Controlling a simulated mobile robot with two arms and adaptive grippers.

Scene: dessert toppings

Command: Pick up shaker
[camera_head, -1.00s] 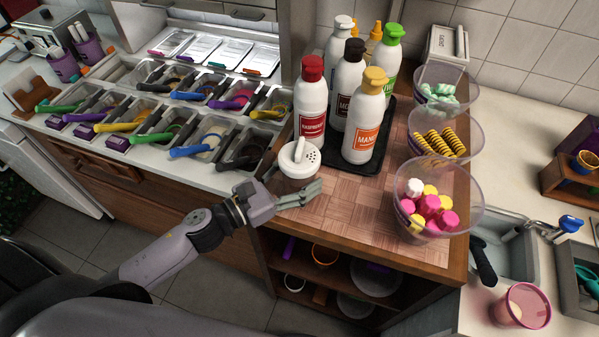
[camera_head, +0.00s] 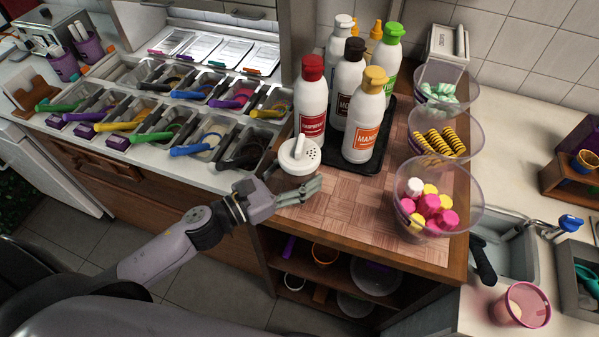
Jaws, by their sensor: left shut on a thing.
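The shaker (camera_head: 299,165) is white, with a round lid that has small holes and a white upright piece on top. It is at the left front edge of the wooden counter, in front of the red-capped bottle, and looks upright. My left gripper (camera_head: 303,190) comes in from the lower left, with its grey fingers at the shaker's lower part. It is shut on the shaker. The fingers hide the shaker's base, so I cannot tell whether it touches the counter. My right gripper is not in view.
Several sauce bottles (camera_head: 362,128) stand on a black tray (camera_head: 352,165) just behind the shaker. Clear bowls (camera_head: 470,205) with toppings line the right side. Topping bins with coloured scoops (camera_head: 197,148) lie to the left. The wooden counter (camera_head: 350,215) in front is bare.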

